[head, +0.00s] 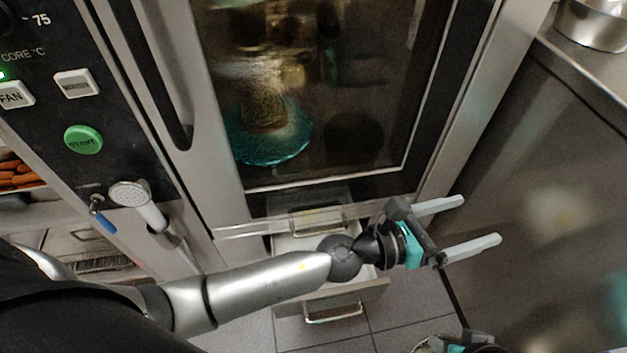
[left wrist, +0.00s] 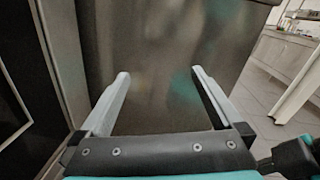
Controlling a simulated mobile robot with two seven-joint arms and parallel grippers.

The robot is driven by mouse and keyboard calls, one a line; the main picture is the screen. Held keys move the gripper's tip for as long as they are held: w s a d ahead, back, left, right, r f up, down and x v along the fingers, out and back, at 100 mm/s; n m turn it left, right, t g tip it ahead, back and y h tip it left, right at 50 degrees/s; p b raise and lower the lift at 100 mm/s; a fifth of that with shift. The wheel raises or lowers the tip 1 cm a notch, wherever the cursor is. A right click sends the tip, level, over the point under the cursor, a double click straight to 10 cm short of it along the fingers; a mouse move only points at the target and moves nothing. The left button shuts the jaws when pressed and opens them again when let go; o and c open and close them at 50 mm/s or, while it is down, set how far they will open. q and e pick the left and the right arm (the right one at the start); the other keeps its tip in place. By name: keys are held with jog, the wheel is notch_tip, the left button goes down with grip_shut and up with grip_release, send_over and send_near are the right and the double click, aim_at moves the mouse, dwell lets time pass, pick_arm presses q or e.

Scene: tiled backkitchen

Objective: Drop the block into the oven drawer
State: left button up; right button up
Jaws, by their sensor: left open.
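The oven drawer (head: 342,298) is pulled out below the oven door, with a metal handle on its front. My left forearm and wrist pass over it and hide much of its inside. My left gripper (head: 482,224) is open and empty, to the right of the drawer and pointing right. In the left wrist view my left gripper (left wrist: 160,88) shows both fingers wide apart with nothing between them. I see no block in either view. Part of what looks like my right gripper (head: 468,343) shows at the bottom edge of the head view, its fingers not visible.
The oven door (head: 330,90) is shut. A control panel (head: 60,90) and a shower head (head: 130,193) are at the left. A steel cabinet (head: 550,180) stands close at the right, with a metal pot (head: 593,25) on top. Tiled floor (head: 405,295) is clear.

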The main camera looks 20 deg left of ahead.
pick_arm(q)
jog(key=w+a+r+n+t+y, duration=0.2)
jog(key=w+a+n+t+y, duration=0.25)
jog(key=a+n+y, duration=0.65)
jog(key=s+a+f+n+y, duration=0.15)
jog(key=a+f+n, duration=0.4)
jog(key=n, duration=0.95)
jog(key=s+a+f+n+g, duration=0.4)
jog(key=s+n, duration=0.3)
jog(key=s, duration=0.2)
jog(key=s+a+f+n+g+y, duration=0.1)
jog(key=s+a+f+n+g, duration=0.3)
jog(key=s+f+n+g, duration=0.2)
jog(key=s+n+g, duration=0.1)
jog(key=s+n, duration=0.1)
jog(key=s, duration=0.1)
jog(key=shift+a+f+n, duration=0.25)
jog(key=shift+a+n, duration=0.05)
jog(key=shift+a, duration=0.1)
jog(key=shift+g+p, duration=0.35)
jog(key=shift+p, duration=0.55)
